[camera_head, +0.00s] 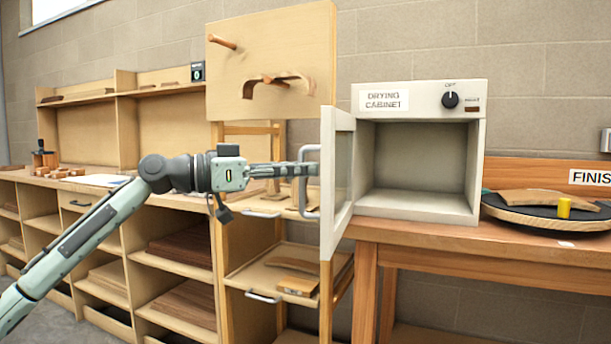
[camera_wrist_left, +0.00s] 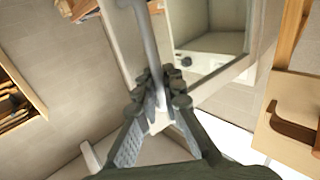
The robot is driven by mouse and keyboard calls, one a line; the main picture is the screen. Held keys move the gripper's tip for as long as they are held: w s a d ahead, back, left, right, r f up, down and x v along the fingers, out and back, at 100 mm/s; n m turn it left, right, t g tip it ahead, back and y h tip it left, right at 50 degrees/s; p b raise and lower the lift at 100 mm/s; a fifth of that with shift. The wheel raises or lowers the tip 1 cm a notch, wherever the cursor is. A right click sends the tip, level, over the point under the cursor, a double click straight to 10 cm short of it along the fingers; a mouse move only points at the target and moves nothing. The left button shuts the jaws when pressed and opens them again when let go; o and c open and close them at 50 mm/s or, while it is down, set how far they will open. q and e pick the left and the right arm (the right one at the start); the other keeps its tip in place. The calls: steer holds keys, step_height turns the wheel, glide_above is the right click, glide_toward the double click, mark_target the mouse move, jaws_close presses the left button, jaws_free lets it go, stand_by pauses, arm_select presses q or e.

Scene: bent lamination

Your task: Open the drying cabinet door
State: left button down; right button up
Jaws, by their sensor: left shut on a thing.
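The white drying cabinet (camera_head: 420,94) stands on a wooden bench, its inside empty in the head view. Its door (camera_head: 338,180) is swung open to the left, standing out toward me, with a window in it. A grey bar handle (camera_head: 308,207) is on the door's outer face. My left gripper (camera_head: 306,170) reaches the handle from the left. In the left wrist view my left gripper (camera_wrist_left: 160,100) is shut on the handle bar (camera_wrist_left: 143,45), and the door's window and frame (camera_wrist_left: 222,75) show behind it. My right gripper is not in view.
A wooden rack with a peg board (camera_head: 270,62) and pull-out shelves (camera_head: 285,275) stands left of the door, close to my left gripper.

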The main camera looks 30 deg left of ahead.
arm_select(q)
steer(key=shift+a, duration=0.2)
stand_by(0.3)
steer(key=c, duration=1.6)
jaws_free()
steer(key=shift+w, duration=0.1)
steer(key=v, duration=1.2)
